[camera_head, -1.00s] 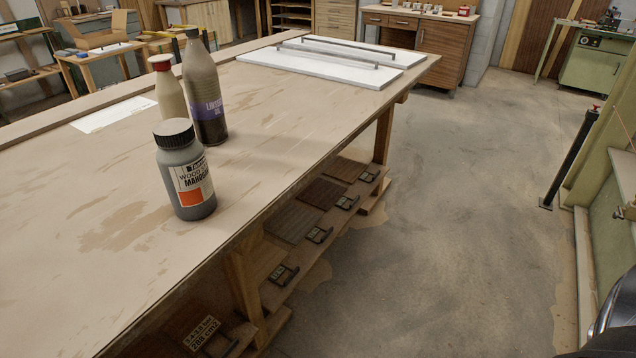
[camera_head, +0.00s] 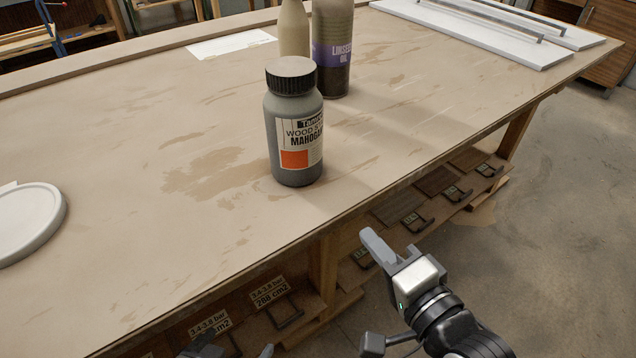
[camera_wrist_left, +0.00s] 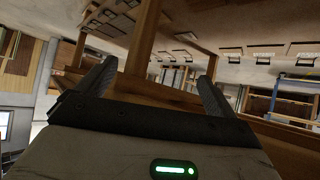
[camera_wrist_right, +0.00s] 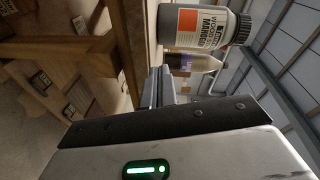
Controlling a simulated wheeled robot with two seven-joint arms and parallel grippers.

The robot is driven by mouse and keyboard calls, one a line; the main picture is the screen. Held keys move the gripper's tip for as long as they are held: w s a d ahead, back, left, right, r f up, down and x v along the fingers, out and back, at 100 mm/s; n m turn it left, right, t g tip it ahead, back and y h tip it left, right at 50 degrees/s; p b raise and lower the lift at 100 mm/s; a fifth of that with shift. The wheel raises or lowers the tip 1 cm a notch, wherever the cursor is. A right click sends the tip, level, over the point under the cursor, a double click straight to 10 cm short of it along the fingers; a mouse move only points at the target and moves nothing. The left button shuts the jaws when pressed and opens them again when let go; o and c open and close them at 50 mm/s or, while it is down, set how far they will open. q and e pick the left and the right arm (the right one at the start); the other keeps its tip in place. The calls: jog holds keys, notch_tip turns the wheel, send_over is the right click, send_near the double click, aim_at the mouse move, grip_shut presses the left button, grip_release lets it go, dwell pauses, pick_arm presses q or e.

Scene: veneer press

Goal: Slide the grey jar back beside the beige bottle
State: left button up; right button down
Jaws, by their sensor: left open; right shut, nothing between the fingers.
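The grey jar (camera_head: 294,128), with a black lid and a mahogany wood stain label, stands upright on the bench top (camera_head: 130,130). The beige bottle (camera_head: 294,30) stands just behind it, partly hidden by the jar, its top out of frame. My right gripper (camera_head: 372,245) is shut and empty, off the bench's front edge, right of and nearer than the jar, not touching it. The right wrist view shows the jar (camera_wrist_right: 195,25) beyond the shut fingers (camera_wrist_right: 160,85). My left gripper (camera_head: 235,350) is at the bottom edge of the head view; its fingers are apart and empty (camera_wrist_left: 158,90).
A linseed oil bottle (camera_head: 332,50) stands close right of the beige bottle. A white sheet (camera_head: 230,44) lies at the back. White panels with bars (camera_head: 480,28) lie far right. A round white lid-like object (camera_head: 28,220) is at the left. Bench around the jar's left is clear.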

notch_tip(320, 180, up, 3)
jog(key=a+m+y, duration=0.1)
jog(key=m, duration=0.1)
jog(key=p, duration=0.1)
send_near(308, 160)
jog(key=shift+t, duration=0.3)
jog(key=x, duration=0.5)
jog(key=shift+w+a+f, duration=0.2)
jog(key=shift+w+f, duration=0.05)
jog(key=shift+w+a+f, duration=0.1)
jog(key=shift+w+a, duration=0.2)
jog(key=shift+w, duration=0.25)
